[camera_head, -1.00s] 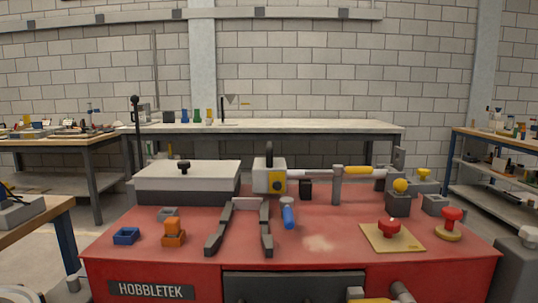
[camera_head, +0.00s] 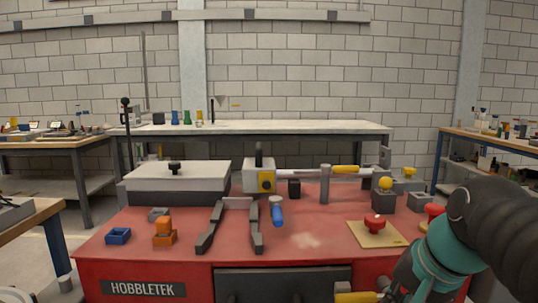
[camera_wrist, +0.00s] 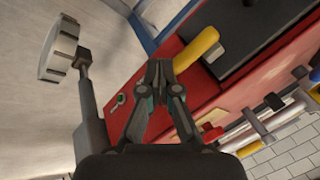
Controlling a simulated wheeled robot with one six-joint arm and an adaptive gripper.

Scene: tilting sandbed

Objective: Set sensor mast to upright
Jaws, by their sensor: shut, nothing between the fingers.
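No part is labelled as the sensor mast, and I cannot tell for sure which it is. A white tube with a yellow sleeve (camera_head: 346,169) lies level across the back of the red bench, running from a white and yellow block (camera_head: 259,176) past a grey post (camera_head: 325,184). A thin dark pole with a round top (camera_head: 127,135) stands upright at the bench's left rear. My gripper (camera_wrist: 155,72) is shut and empty in the wrist view, apart from the yellow handle (camera_wrist: 196,49) by the red bench side. In the head view my arm is at lower right; my fingers are not clearly visible.
A white wheel on a grey post (camera_wrist: 58,50) stands left in the wrist view.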

